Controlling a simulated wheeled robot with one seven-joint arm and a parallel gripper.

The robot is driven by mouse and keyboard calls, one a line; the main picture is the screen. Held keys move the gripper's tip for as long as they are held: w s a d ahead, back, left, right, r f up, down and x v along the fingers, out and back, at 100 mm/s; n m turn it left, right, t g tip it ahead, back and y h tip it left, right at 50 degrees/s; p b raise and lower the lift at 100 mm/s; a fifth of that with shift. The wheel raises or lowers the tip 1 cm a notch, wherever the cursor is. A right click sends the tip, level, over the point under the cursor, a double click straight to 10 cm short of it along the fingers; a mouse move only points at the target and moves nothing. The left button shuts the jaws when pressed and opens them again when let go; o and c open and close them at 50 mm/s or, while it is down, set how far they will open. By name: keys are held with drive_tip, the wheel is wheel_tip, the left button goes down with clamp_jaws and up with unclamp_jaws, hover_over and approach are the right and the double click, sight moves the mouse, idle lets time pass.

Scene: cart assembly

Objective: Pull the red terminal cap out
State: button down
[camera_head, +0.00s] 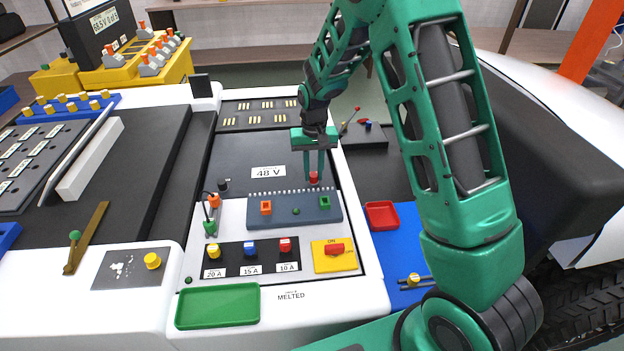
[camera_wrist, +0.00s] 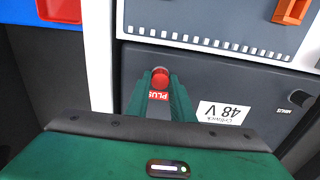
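The red terminal cap (camera_head: 313,178) sits at the right side of the grey 48 V battery block (camera_head: 240,152), above the toothed strip. In the wrist view the red cap (camera_wrist: 160,78) stands beside a red PLUS label, between the tips of my green fingers. My gripper (camera_head: 314,172) points down over the cap, with its fingers apart on either side. In the wrist view my gripper (camera_wrist: 160,85) shows a gap between the fingers, with the label seen through it. Contact with the cap cannot be made out.
A black terminal (camera_head: 223,185) sits at the block's left. A blue-grey strip (camera_head: 294,208) with orange and green parts lies in front. A red tray (camera_head: 381,215) stands on the blue mat at right. A green tray (camera_head: 218,306) is at the front.

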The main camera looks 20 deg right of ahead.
sight(314, 174)
drive_tip(key=shift+r, duration=0.3)
drive_tip(key=shift+r, duration=2.5)
